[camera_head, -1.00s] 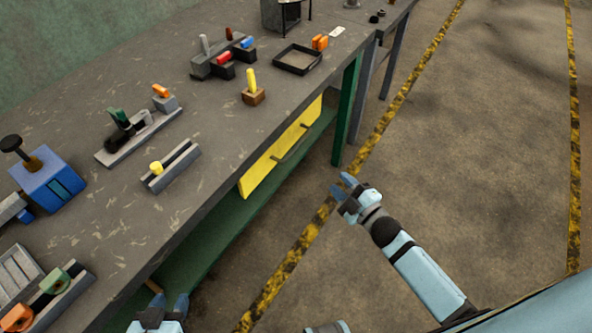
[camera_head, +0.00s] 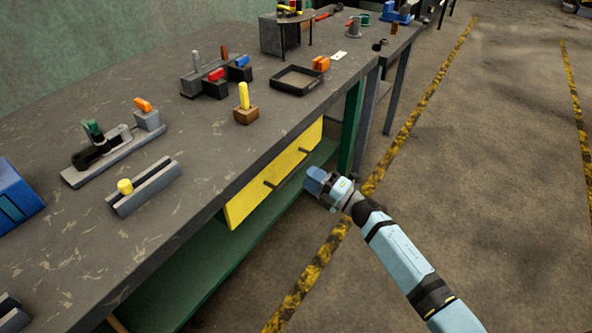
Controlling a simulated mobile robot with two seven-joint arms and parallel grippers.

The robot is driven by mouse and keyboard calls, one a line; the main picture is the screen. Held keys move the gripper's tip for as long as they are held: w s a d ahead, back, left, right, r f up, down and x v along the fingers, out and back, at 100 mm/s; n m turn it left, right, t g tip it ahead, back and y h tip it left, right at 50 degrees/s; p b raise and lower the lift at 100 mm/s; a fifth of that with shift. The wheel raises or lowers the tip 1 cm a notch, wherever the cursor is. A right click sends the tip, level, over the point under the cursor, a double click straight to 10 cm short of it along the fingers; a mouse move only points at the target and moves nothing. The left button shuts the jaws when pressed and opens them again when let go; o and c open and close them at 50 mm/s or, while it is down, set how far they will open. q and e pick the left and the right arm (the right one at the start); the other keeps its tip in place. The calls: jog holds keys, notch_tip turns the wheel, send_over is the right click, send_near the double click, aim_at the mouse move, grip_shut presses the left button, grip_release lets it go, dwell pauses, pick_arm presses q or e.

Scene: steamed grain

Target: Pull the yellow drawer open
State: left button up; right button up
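The yellow drawer (camera_head: 246,202) sits under the front edge of the grey workbench (camera_head: 205,185). Its front looks flush below the tabletop, with a dark bar handle (camera_head: 286,168) across it. My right gripper (camera_head: 314,180) is in front of the drawer, just right of the handle and apart from it in the picture. Its blue fingers point toward the bench, and I cannot make out whether there is a gap between them. My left gripper is out of view.
A green bench leg (camera_head: 352,126) stands right of the drawer, and a green lower shelf (camera_head: 205,272) runs below it. A wooden block with a yellow peg (camera_head: 246,113) and a black tray (camera_head: 296,81) are on the bench. The floor at right is clear.

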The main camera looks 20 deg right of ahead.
aim_at(296, 167)
jog(key=shift+x, duration=2.7)
grip_shut()
